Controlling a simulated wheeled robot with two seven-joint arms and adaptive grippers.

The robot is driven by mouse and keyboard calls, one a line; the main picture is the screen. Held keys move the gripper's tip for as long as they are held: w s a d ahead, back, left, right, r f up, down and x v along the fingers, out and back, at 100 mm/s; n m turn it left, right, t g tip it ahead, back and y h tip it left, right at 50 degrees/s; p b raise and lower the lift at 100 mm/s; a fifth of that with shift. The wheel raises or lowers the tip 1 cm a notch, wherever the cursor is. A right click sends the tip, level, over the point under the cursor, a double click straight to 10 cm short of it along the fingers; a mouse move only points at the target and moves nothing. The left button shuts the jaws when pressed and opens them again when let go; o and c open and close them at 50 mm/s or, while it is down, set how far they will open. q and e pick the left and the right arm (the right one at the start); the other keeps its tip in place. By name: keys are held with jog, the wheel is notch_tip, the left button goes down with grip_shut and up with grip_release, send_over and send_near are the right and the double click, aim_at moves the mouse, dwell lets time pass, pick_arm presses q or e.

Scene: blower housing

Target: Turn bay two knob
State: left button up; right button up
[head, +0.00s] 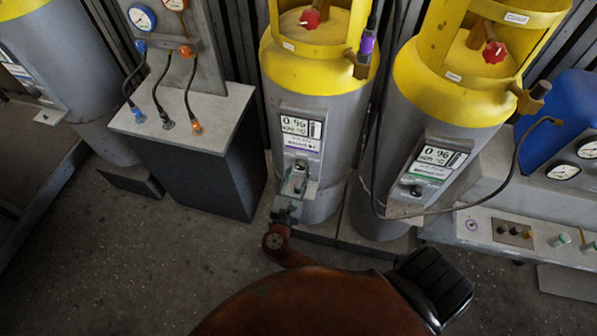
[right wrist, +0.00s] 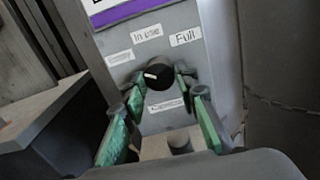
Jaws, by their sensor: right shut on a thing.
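A black round knob (right wrist: 159,73) with a white pointer mark sits on a grey label plate, between my right gripper's green-padded fingers (right wrist: 160,82) in the right wrist view. The fingers are closed around its sides. The pointer mark lies toward the left side of the knob. Tags around it read "In use" (right wrist: 146,33) and "Full" (right wrist: 185,38); two others are too blurred to read surely. In the head view my right gripper (head: 296,184) reaches the lower front of the middle yellow-topped cylinder (head: 318,95), below its purple-striped display (head: 301,130). My left gripper does not show.
A similar cylinder (head: 437,95) with a green-striped display stands close on the right. A grey-topped cabinet (head: 215,110) with gauges and hoses stands left. A black hose loops beside the right cylinder. The floor (head: 120,260) at lower left is clear.

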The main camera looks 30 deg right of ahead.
jog(key=shift+m, duration=1)
jog(key=m, duration=0.2)
jog(key=shift+m, duration=0.3)
jog(key=m, duration=0.3)
jog(key=shift+f+m, duration=0.1)
jog(key=shift+m, duration=0.2)
jog(key=shift+m+b, duration=0.55)
jog(key=shift+m, duration=0.95)
jog(key=o, duration=1.1)
jog(key=shift+o, duration=0.3)
